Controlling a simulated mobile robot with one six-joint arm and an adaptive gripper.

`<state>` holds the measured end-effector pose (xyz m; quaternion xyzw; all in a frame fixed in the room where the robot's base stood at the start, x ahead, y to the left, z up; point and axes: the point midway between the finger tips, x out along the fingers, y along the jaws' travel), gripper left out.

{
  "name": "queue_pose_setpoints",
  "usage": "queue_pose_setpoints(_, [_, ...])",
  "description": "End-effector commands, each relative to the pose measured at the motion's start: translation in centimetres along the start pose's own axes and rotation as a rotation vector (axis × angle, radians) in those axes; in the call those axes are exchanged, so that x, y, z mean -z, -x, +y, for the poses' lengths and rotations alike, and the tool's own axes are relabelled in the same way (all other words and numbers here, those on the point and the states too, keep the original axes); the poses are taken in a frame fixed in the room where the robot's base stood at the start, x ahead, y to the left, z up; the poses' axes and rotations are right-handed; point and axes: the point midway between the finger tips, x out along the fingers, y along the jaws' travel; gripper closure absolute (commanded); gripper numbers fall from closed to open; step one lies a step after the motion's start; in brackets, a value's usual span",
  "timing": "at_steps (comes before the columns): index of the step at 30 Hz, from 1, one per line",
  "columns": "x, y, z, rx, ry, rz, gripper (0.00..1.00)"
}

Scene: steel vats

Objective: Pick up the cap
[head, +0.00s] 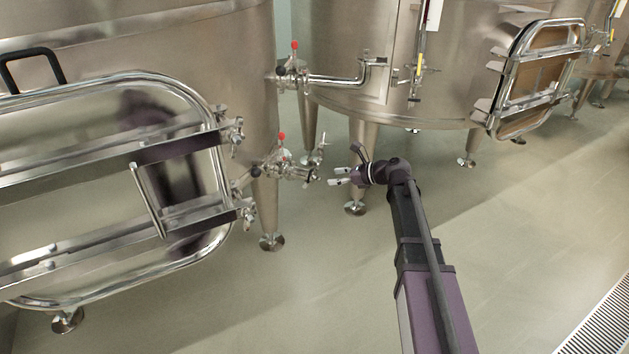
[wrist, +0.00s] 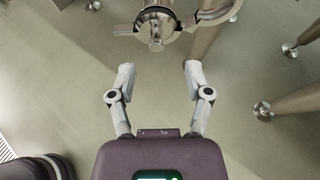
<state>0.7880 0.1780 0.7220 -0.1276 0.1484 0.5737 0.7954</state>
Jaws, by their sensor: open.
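A steel valve fitting (head: 290,170) with a red-topped knob sticks out low from the left vat. Its outer end (head: 317,172) faces my gripper (head: 340,176). In the wrist view a round steel end piece (wrist: 157,34) with a clamp around it is at the top centre, ahead of the fingers. It may be the cap, but I cannot tell the cap apart from the fitting. My gripper also shows in the wrist view (wrist: 159,70), with its two pale fingers spread apart and nothing between them. A small gap separates the fingertips from the end piece.
The left vat's large oval door (head: 110,175) with bars is at the left. A second vat (head: 400,60) stands behind on steel legs, one leg (head: 363,140) close behind my gripper. A higher valve (head: 292,76) is above. The floor at right is clear, with a drain grate (head: 600,325).

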Motion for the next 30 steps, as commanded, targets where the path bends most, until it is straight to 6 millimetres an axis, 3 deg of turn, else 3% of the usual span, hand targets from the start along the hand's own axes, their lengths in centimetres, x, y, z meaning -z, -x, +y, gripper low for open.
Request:
queue_pose_setpoints(14, [0.0,-0.5,0.1,-0.001,0.001,0.000,0.35])
queue_pose_setpoints(30, [0.0,-5.4,0.3,-0.001,0.000,0.000,0.35])
